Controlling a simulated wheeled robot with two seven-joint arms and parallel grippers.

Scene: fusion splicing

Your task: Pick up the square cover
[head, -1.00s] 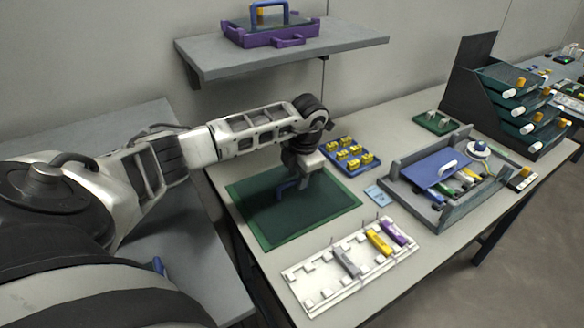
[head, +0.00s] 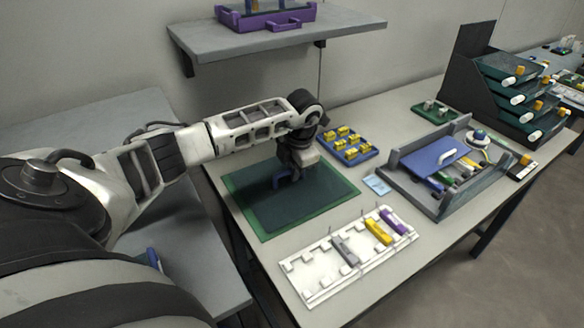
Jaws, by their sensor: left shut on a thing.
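The square cover (head: 300,203) is a flat, dark green-teal square with a blue handle (head: 284,179). It lies on or just above the green mat (head: 266,237) near the table's left end; I cannot tell if there is a gap. My left gripper (head: 290,172) points down over the cover and is shut on the blue handle. The fingertips are small and dark, and the gripper hides part of the handle and the cover's back part. My right gripper is not in view.
A white rack (head: 310,277) with grey, yellow and purple pieces lies in front. A blue tray (head: 372,157) of yellow parts is behind right. A grey tray (head: 430,206) with a blue lid stands further right. A shelf (head: 340,32) with a purple case (head: 265,20) hangs above.

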